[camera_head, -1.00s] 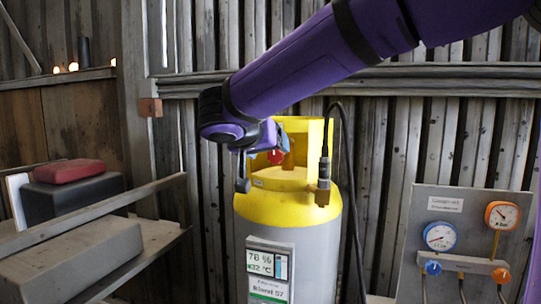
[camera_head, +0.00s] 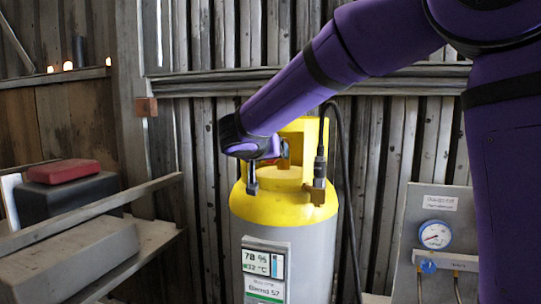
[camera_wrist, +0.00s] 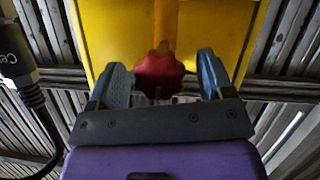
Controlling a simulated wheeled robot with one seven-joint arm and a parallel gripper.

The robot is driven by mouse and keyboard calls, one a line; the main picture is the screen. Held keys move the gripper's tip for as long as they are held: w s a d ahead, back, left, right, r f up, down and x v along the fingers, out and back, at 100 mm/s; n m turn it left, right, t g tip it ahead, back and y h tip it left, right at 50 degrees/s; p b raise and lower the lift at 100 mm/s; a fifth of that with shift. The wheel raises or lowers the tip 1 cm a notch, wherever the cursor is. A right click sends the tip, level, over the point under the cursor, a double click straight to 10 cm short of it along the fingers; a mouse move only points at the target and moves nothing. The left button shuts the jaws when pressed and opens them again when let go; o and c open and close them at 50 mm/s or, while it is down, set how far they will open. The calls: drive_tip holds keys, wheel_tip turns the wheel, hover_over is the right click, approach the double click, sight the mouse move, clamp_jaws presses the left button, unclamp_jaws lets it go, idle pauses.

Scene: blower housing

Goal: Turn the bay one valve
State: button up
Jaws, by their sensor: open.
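The valve's red lobed knob (camera_wrist: 158,74) shows in the wrist view, in front of the yellow collar of a gas cylinder. I cannot tell how deep the knob sits between the fingers. In the head view the grey cylinder (camera_head: 315,262) with its yellow top (camera_head: 285,207) stands upright in the middle. My gripper (camera_head: 268,171) is at the collar there and hides most of the knob.
A hose fitting (camera_head: 320,170) with a black hose rises close to the right of my gripper. A gauge panel (camera_head: 408,230) stands at the right, partly behind my arm. A shelf (camera_head: 150,245) with a dark box and red case (camera_head: 62,171) is at the left. A plank wall stands behind.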

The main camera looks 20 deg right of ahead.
drive_tip(key=shift+w, duration=0.1)
drive_tip(key=c, duration=0.9)
drive_tip(key=n+g+h, duration=0.1)
drive_tip(key=n+h, duration=0.1)
drive_tip(key=n, duration=0.1)
drive_tip(key=shift+f+n, duration=0.1)
drive_tip(key=shift+n, duration=0.2)
drive_tip(key=n+h, duration=0.2)
drive_tip(key=n, duration=0.2)
drive_tip(key=shift+a+h, duration=0.1)
drive_tip(key=shift+h, duration=0.2)
drive_tip(key=n+h, duration=0.1)
drive_tip(key=n, duration=0.3)
drive_tip(key=shift+f+n+h, duration=0.15)
drive_tip(key=shift+n+h, duration=0.25)
drive_tip(key=n+t, duration=0.1)
drive_tip(key=n, duration=0.1)
drive_tip(key=n+t+h, duration=0.1)
drive_tip(key=n, duration=0.2)
drive_tip(key=shift+f+n, duration=0.1)
drive_tip(key=shift+n, duration=0.2)
